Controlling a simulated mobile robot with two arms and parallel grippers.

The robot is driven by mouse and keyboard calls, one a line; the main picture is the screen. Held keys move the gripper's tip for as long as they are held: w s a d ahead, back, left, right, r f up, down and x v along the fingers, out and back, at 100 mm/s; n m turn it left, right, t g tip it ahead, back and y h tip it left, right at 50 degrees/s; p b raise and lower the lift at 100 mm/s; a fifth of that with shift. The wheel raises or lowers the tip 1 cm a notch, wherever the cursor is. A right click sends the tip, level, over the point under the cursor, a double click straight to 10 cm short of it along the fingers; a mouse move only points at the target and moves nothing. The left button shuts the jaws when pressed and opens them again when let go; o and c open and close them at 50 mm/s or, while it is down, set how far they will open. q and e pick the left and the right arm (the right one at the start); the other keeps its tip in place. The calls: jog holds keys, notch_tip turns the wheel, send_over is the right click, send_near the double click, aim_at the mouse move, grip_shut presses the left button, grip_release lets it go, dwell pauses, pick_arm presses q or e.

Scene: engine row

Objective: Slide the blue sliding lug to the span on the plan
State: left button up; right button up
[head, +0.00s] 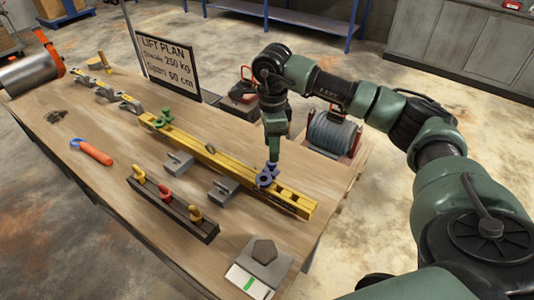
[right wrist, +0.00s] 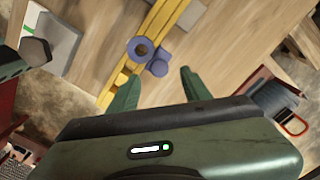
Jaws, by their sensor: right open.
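The blue sliding lug (head: 267,176) sits on the yellow beam (head: 226,158), towards its near right end. In the right wrist view the lug (right wrist: 143,51) shows a ring and a rounded knob on the yellow beam (right wrist: 170,18). My right gripper (head: 272,160) is just above the lug. In the wrist view its fingers (right wrist: 160,76) are open and apart, with the knob just ahead of the gap between the tips. A green lug (head: 163,118) is on the beam's far left part. My left gripper is not in view.
Grey blocks (head: 223,190) and a dark rack with coloured hooks (head: 172,208) stand in front of the beam. An orange-handled tool (head: 92,152), grey shackles (head: 130,103) and a grey plate (head: 265,262) lie on the wooden table. A cable drum (head: 331,132) stands behind it.

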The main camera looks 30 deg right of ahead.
jog(key=p, duration=0.1)
send_over(267, 172)
jog(key=d, duration=0.2)
jog(key=f, duration=0.4)
jog(key=shift+a+f, duration=0.2)
jog(key=shift+f, duration=0.25)
jog(key=c, duration=1)
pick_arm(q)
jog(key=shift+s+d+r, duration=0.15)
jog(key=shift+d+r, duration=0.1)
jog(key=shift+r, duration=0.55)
pick_arm(e)
grip_shut()
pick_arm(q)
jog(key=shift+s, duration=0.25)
